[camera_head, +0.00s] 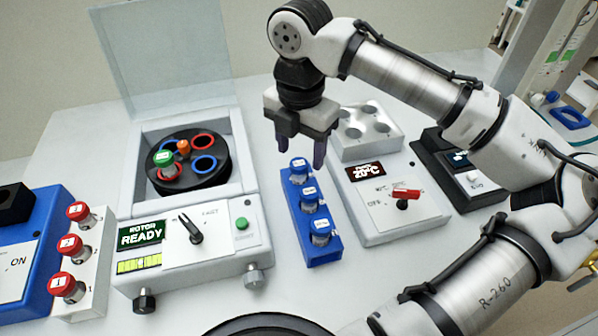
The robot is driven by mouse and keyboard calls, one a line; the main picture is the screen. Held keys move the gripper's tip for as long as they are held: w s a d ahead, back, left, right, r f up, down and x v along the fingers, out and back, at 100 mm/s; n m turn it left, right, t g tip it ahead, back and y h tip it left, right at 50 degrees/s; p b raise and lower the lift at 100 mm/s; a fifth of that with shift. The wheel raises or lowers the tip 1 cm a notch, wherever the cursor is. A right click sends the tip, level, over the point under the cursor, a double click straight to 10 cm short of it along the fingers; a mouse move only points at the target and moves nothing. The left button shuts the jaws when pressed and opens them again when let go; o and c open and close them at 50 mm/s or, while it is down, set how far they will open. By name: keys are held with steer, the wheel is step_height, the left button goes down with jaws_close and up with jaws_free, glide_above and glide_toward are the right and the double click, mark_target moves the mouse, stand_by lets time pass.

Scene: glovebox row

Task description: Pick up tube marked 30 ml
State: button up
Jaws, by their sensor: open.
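Three blue-capped tubes stand upright in a row in a blue rack (327,254): a back tube (299,170), a middle tube (310,200) and a front tube (321,232). Each cap bears a small white label, too small to read, so I cannot tell which is marked 30 ml. A green-capped tube (166,164) with a white label sits in the centrifuge rotor (190,180). My gripper (297,150) is open and empty, pointing down above and just behind the back tube, apart from it.
The centrifuge (248,262) stands left of the rack with its clear lid (165,60) raised; its display reads ROTOR READY. A heating block (400,225) with empty wells stands right. Red-capped tubes (70,287) stand far left. Bench space in front of the rack is clear.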

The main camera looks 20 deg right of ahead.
mark_target(299, 163)
steer(key=shift+w+f, duration=0.2)
steer(key=shift+f, duration=1.7)
steer(key=c, duration=1.1)
